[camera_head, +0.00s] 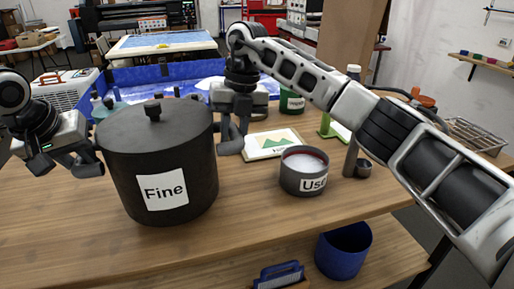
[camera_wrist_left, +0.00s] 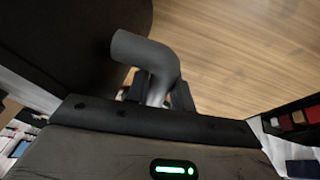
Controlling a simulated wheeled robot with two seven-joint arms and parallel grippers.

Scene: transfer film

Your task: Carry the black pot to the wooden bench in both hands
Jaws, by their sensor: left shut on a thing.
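The black pot (camera_head: 140,135), with its lid on and a white "Fine" label on its side, is upright over the left part of the wooden bench (camera_head: 255,220). I cannot tell whether its base touches the wood. My left gripper (camera_head: 85,165) is at its left side, shut on the pot's grey bent handle, which shows in the left wrist view (camera_wrist_left: 148,52). My right gripper (camera_head: 238,122) reaches down at the pot's right side, by the other handle (camera_head: 231,143); whether its jaws are closed on it is unclear.
A card with a green picture (camera_head: 272,144) lies behind. A blue bin (camera_head: 343,252) is on the lower shelf. The bench front is bare.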

